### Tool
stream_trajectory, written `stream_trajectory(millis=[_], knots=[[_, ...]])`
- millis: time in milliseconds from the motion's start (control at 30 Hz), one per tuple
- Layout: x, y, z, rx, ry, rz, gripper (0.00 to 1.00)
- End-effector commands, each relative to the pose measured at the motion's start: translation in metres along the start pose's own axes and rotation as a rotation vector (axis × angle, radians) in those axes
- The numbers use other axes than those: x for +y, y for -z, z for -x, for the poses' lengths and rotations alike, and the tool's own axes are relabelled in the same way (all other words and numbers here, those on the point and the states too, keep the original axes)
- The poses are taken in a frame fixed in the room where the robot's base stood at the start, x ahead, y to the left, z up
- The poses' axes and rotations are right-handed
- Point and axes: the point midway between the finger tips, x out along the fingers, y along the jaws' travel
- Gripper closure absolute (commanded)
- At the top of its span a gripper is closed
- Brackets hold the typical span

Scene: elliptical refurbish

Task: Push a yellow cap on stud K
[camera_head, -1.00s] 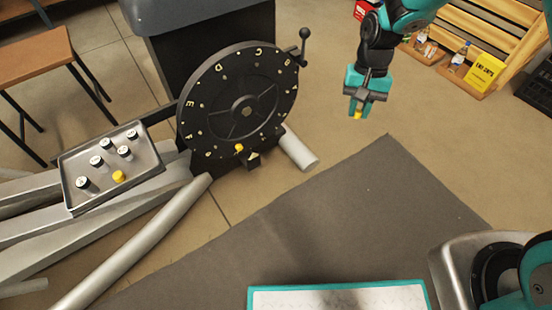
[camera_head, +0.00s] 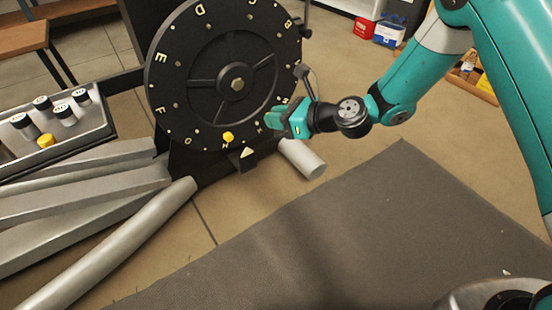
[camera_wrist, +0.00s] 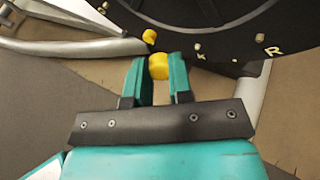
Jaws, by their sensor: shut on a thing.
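My gripper (camera_head: 279,122) is at the lower right edge of the black lettered wheel (camera_head: 185,75). In the wrist view its teal fingers (camera_wrist: 160,75) are shut on a yellow cap (camera_wrist: 158,66), held at the tips. The wheel's lower rim fills the top of that view. A second yellow cap (camera_wrist: 149,36) sits on the rim, just beyond the held one; it also shows in the head view (camera_head: 228,137). To its right a pale bare stud (camera_wrist: 197,46) stands by the letter K (camera_wrist: 201,57). The held cap appears apart from this stud.
A metal tray (camera_head: 88,142) at left holds several white-and-black caps and a yellow cap (camera_head: 46,141). Grey bars and tubes (camera_head: 120,245) lie below it. A black crank handle (camera_head: 304,76) and a pale cylinder (camera_head: 303,160) are close to my gripper. The grey mat (camera_head: 330,240) is clear.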

Motion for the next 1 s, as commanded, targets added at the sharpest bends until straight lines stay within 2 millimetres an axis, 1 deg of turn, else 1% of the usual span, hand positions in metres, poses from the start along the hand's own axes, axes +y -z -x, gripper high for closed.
stream_trajectory(millis=[33, 200, 300, 367, 400, 533, 667, 1000], knots=[[0.004, 0.024, -0.013, -0.042, 0.067, -0.026, 1.0], [-0.001, 0.06, -0.034, -0.202, 0.305, -0.074, 1.0], [-0.006, 0.078, -0.04, -0.27, 0.402, -0.082, 1.0], [-0.009, 0.086, -0.042, -0.298, 0.443, -0.085, 1.0], [-0.009, 0.083, -0.041, -0.309, 0.454, -0.081, 1.0], [-0.011, 0.085, -0.041, -0.328, 0.479, -0.077, 1.0], [-0.013, 0.083, -0.041, -0.331, 0.486, -0.078, 1.0], [-0.018, 0.076, -0.049, -0.33, 0.483, -0.076, 1.0]])
